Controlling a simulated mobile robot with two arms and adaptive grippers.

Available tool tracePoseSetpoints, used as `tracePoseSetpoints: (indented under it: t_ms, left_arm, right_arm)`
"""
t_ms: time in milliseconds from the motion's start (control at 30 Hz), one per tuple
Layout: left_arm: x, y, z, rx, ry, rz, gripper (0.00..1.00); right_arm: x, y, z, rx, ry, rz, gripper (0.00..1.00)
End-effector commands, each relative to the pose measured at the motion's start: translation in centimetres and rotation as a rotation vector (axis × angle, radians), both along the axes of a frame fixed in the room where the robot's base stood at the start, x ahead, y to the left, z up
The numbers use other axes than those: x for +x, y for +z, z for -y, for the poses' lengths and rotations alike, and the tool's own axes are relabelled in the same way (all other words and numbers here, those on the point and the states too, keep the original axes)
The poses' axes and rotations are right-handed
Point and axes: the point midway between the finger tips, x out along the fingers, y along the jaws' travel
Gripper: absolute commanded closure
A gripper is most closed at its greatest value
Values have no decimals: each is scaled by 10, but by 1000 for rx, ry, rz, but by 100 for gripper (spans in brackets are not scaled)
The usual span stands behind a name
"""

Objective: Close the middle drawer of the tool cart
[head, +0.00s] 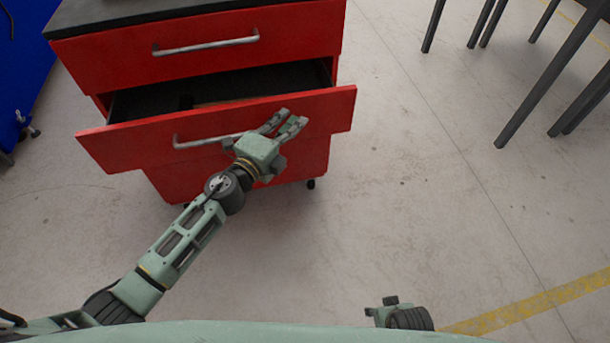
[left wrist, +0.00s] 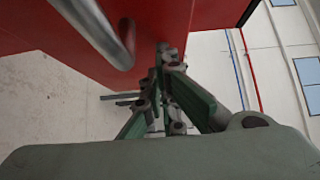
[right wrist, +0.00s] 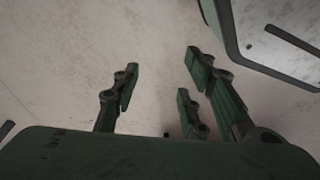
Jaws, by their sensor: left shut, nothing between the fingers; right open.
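The red tool cart (head: 195,22) stands at the upper left in the head view. Its middle drawer (head: 112,146) is pulled out, showing a dark interior. My left gripper (head: 292,118) is shut with nothing in it, at the right part of the drawer front, just right of the drawer's metal handle (head: 190,142). In the left wrist view the fingers (left wrist: 165,70) are close to the red front beside the handle (left wrist: 110,40); I cannot tell whether they touch it.
The top drawer (head: 290,28) is flush with the cart. A blue object (head: 22,50) stands left of the cart. Dark table legs (head: 545,75) are at the upper right. The concrete floor (head: 430,200) between is clear, with a yellow line (head: 540,302) at the lower right.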

Motion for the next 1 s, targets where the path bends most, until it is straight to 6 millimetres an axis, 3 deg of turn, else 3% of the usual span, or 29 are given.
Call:
tracePoseSetpoints:
  t_ms: [100,500,800,1000]
  left_arm:
    - [32,-1,-10,1,4,3,100]
    - [101,-3,-30,1,3,0,100]
    - [131,-2,-38,1,1,0,100]
    - [138,-1,-40,1,1,0,100]
  right_arm:
    - [9,15,-1,1,-2,12,60]
    - [28,94,-2,4,-10,57,60]
    - [25,143,0,4,-14,80,60]
    - [23,157,1,4,-15,85,60]
